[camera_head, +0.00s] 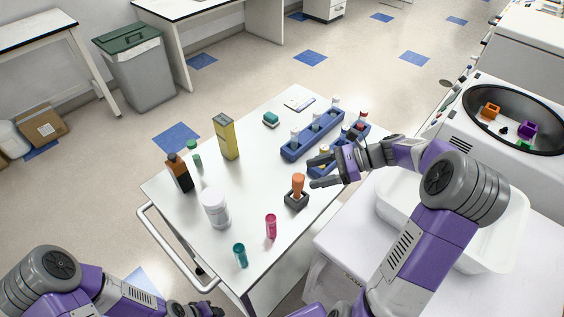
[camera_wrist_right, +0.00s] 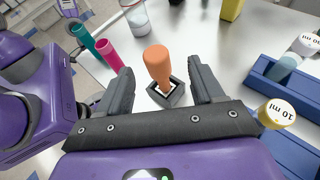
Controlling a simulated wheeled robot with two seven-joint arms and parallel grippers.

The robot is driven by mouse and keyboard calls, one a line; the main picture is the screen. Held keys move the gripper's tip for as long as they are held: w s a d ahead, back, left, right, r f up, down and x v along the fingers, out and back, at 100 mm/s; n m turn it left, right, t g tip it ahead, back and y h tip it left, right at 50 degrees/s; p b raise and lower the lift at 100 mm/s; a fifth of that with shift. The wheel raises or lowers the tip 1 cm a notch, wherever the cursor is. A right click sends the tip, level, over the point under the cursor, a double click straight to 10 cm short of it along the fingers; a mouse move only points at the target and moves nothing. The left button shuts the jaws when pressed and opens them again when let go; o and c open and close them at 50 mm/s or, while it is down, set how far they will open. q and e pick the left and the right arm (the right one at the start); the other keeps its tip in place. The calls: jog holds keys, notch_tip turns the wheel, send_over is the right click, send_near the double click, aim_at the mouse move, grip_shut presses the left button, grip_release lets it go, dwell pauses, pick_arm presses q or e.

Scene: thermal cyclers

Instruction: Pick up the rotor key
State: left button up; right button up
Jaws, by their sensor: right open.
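The rotor key (camera_head: 298,184) has an orange handle and stands upright in a small dark grey square holder (camera_head: 297,200) on the white cart. It also shows in the right wrist view (camera_wrist_right: 158,64), with its handle between and beyond my open fingers. My right gripper (camera_head: 312,174) is open and empty, just right of the handle, its fingers pointing toward it. I see no contact with the key. My left gripper (camera_head: 200,309) is at the bottom edge of the head view, cut off and small, so its jaws are unclear.
On the cart (camera_head: 262,180) stand a pink tube (camera_head: 271,226), a teal tube (camera_head: 240,255), a white jar (camera_head: 215,208), a brown bottle (camera_head: 179,172) and a yellow box (camera_head: 227,137). Blue racks (camera_head: 312,137) with vials are close behind my right gripper. A centrifuge (camera_head: 515,120) stands open at right.

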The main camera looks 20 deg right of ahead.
aim_at(295, 181)
jog(key=shift+w+a+f, duration=0.1)
jog(key=shift+w+a, duration=0.05)
jog(key=shift+w, duration=0.3)
jog(key=shift+w+a+f, duration=0.1)
jog(key=shift+a+f, duration=0.05)
jog(key=shift+a, duration=0.2)
jog(key=b+x, duration=0.1)
jog(key=x, duration=0.1)
jog(key=s+b+x, duration=0.1)
jog(key=x, duration=0.2)
jog(key=shift+a, duration=0.35)
jog(key=shift+w+a+f+b, duration=0.1)
jog(key=shift+w+a+b, duration=0.1)
jog(key=shift+a+b, duration=0.15)
pick_arm(q)
jog(key=shift+w+f, duration=0.2)
jog(key=shift+f, duration=1)
pick_arm(e)
jog(key=c, duration=1.1)
